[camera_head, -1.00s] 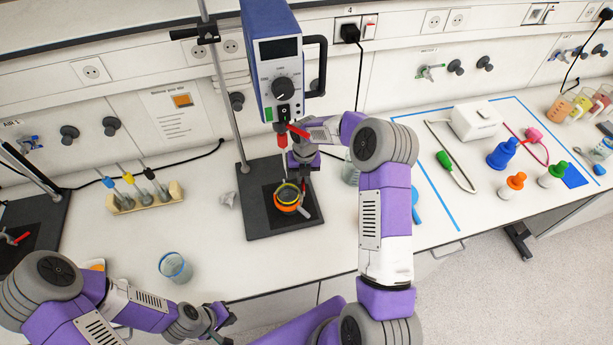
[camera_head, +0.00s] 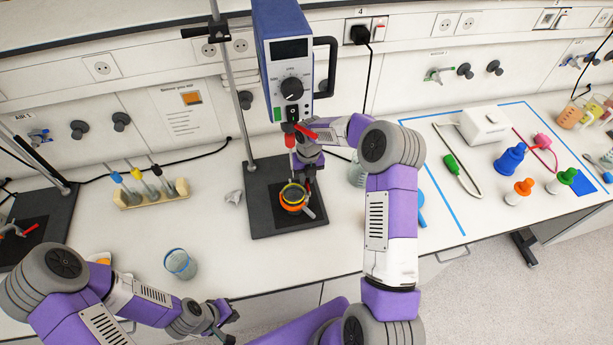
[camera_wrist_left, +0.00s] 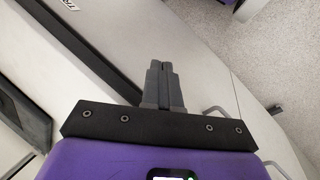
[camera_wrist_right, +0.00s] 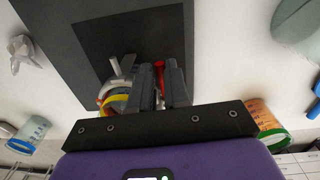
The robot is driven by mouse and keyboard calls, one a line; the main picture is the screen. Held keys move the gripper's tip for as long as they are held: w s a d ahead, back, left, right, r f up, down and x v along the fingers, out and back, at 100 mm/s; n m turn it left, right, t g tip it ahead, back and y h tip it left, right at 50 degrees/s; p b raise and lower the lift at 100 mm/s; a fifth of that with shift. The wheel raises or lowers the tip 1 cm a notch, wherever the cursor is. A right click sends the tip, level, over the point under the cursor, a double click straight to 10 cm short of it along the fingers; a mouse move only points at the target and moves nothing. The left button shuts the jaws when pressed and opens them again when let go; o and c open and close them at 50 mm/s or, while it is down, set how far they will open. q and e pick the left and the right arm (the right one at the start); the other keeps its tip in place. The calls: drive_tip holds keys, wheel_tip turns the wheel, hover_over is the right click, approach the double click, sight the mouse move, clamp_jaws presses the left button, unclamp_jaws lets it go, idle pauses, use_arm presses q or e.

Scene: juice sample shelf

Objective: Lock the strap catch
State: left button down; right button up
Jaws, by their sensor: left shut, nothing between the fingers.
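A beaker with an orange strap (camera_head: 293,203) and a yellow rim stands on the dark base plate (camera_head: 262,222) under the stirrer. A pale grey lever (camera_head: 308,213) sticks out at its front right. In the right wrist view the strap (camera_wrist_right: 113,100) shows beside the fingers, partly hidden by them. My right gripper (camera_head: 308,172) is close above and behind the beaker. Its fingers (camera_wrist_right: 160,80) have a narrow gap with something red behind or between them; I cannot tell if they grip it. My left gripper (camera_head: 228,318) is shut and empty near the front edge, also in the left wrist view (camera_wrist_left: 164,70).
The blue stirrer motor (camera_head: 290,60) hangs above the beaker on a rod (camera_head: 232,100). A glass beaker (camera_head: 180,264) stands left, near the front edge. A tube rack (camera_head: 150,196) is further back. Colored flasks stand right. The bench between the rack and the base plate is mostly clear.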

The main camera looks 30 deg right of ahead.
drive_tip(key=o, duration=0.3)
